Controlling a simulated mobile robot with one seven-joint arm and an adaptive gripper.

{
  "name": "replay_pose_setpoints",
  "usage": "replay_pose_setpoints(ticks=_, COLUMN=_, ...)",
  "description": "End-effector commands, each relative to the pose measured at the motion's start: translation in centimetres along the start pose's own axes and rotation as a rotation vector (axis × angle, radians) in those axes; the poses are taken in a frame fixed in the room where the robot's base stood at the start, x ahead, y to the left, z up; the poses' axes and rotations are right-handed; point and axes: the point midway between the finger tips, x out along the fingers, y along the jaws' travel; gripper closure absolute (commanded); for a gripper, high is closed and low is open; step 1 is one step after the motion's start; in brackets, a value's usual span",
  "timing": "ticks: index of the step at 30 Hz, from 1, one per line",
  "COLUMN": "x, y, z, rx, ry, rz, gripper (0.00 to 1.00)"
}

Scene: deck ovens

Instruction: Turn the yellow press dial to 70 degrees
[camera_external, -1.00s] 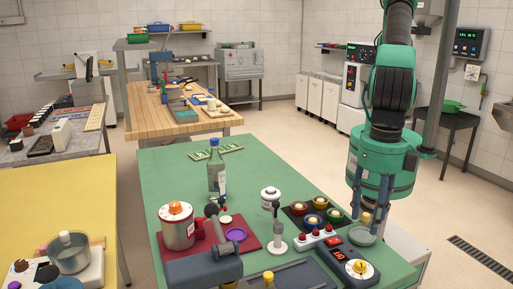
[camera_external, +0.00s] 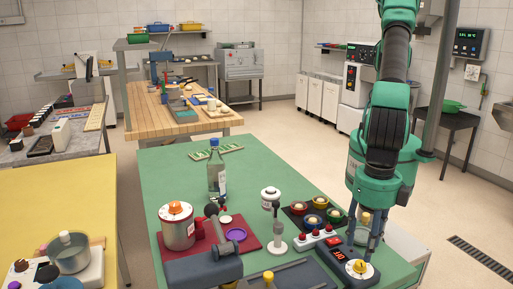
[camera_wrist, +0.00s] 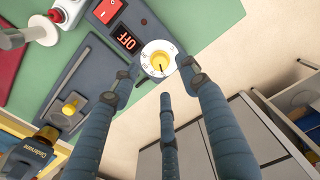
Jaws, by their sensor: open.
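The yellow press dial (camera_external: 358,267) sits in a white marked ring on a dark control box (camera_external: 338,268) at the table's front right corner. In the wrist view the dial (camera_wrist: 159,61) lies between the ends of my blue fingers, and a dark pointer mark shows on it. I cannot read its angle. My gripper (camera_external: 364,241) is open just above the box, fingers pointing down. In the wrist view my gripper (camera_wrist: 161,78) has its fingertips spread around the ring. I cannot tell whether any touches it.
A red-lit display (camera_wrist: 126,40) and a red rocker switch (camera_wrist: 108,10) are beside the dial. A white box with red buttons (camera_external: 316,238) and a tray with coloured cups (camera_external: 313,217) stand behind. A dark plate with a yellow knob (camera_wrist: 69,108) is nearby. The table edge is close.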

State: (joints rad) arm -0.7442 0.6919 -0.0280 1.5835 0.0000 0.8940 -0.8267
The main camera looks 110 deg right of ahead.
Motion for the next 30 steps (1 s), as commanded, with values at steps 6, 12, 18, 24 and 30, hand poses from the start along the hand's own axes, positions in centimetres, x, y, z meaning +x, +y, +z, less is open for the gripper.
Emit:
replay_pose_setpoints(ticks=6, x=3.5, y=-0.1, z=0.1, rx=0.000, ry=-0.002, rz=-0.002, gripper=0.55)
replay_pose_setpoints(ticks=12, x=5.2, y=0.0, z=0.0, rx=0.000, ry=0.000, rz=0.000, gripper=0.55)
replay_pose_setpoints(ticks=18, x=5.7, y=0.0, z=0.0, rx=0.000, ry=0.000, rz=0.000, gripper=0.55)
replay_pose_setpoints(ticks=24, x=5.7, y=0.0, z=0.0, rx=0.000, ry=0.000, rz=0.000, gripper=0.55)
replay_pose_setpoints(ticks=30, x=5.7, y=0.0, z=0.0, rx=0.000, ry=0.000, rz=0.000, gripper=0.87)
